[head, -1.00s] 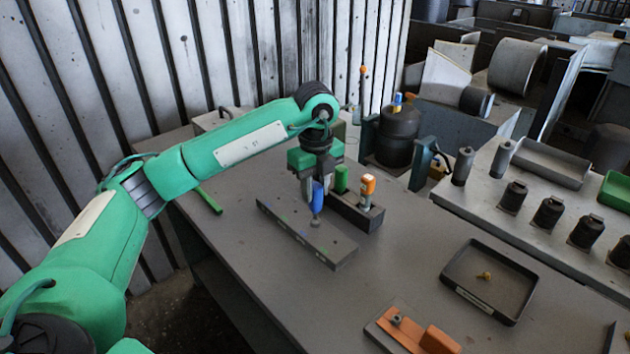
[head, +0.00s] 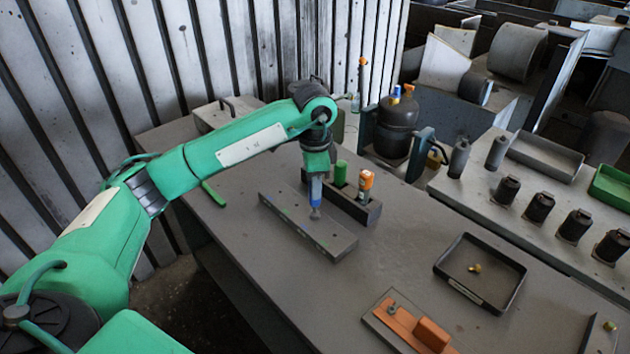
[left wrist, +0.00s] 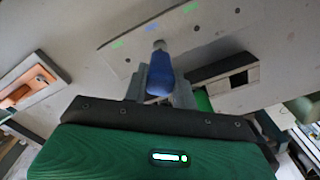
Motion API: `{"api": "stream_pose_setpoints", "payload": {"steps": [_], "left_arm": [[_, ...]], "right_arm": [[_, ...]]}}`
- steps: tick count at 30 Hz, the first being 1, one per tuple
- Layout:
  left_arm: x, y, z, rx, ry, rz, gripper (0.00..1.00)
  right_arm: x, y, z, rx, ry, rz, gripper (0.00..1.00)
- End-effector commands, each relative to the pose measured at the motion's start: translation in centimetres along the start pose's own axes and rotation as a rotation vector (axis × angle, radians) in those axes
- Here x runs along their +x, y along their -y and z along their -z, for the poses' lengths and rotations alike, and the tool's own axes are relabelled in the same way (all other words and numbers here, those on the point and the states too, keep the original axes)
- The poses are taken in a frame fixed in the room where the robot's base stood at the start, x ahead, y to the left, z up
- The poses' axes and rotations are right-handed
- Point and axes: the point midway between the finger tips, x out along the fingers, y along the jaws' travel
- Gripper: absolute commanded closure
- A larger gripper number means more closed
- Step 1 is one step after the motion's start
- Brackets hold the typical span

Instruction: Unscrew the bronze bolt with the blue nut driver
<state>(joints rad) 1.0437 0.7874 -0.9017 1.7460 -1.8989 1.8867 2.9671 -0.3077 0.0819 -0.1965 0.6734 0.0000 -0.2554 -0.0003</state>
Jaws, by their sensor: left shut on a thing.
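My left gripper (head: 316,178) is shut on the blue nut driver (head: 315,193). It holds the driver upright, tip down, over the grey bar (head: 300,228) with holes and coloured marks. In the left wrist view the blue handle (left wrist: 159,76) sits between the fingers, and its grey tip meets or nearly meets the bar (left wrist: 205,30). I cannot tell whether a bolt is under the tip. A small brass-coloured piece, perhaps a bolt, (head: 475,268) lies in the black tray (head: 510,301). My right gripper is not in view.
A dark holder (head: 362,213) with a green-handled tool (head: 340,173) and an orange-handled tool (head: 366,184) stands just behind the bar. An orange fixture (head: 401,326) lies at the front. The table between bar and tray is clear.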

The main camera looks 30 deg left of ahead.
Motion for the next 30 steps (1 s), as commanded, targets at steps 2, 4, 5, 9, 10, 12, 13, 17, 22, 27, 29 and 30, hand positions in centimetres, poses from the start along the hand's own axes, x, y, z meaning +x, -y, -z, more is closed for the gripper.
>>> {"api": "stream_pose_setpoints", "payload": {"steps": [2, 4, 5, 9, 10, 12, 13, 17, 22, 27, 29, 30], "left_arm": [[0.0, 0.0, 0.0, 0.001, 0.0, 0.0, 1.0], [-0.1, 0.0, 0.0, 0.001, 0.0, 0.0, 1.0], [-0.1, 0.0, 0.0, 0.001, 0.0, 0.0, 1.0], [-0.5, 0.0, 0.0, 0.002, 0.0, 0.0, 1.0], [-0.7, 0.0, 0.0, 0.002, 0.0, 0.0, 1.0], [-1.0, 0.0, 0.0, 0.002, 0.0, 0.0, 1.0], [-1.1, 0.0, 0.0, 0.002, 0.0, 0.0, 1.0], [-1.6, 0.0, 0.0, 0.002, 0.0, 0.0, 1.0], [-2.3, 0.0, 0.0, 0.003, 0.0, 0.0, 1.0], [-2.9, 0.0, 0.0, 0.003, 0.0, 0.0, 1.0], [-3.1, 0.0, 0.0, 0.003, 0.0, 0.0, 1.0], [-3.1, 0.0, 0.0, 0.003, 0.0, 0.0, 1.0]], "right_arm": [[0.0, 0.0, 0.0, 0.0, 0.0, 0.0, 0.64], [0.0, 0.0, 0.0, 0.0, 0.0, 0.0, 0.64], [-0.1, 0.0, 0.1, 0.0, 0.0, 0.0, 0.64], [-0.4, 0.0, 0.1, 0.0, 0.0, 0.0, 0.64], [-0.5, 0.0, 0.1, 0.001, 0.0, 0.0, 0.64], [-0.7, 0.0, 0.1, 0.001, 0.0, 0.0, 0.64], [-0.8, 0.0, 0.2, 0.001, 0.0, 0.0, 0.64], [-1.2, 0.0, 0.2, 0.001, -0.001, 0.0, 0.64], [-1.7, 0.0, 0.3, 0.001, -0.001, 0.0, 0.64], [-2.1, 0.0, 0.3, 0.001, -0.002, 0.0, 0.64], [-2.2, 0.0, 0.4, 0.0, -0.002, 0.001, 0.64], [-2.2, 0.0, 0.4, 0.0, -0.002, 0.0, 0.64]]}}
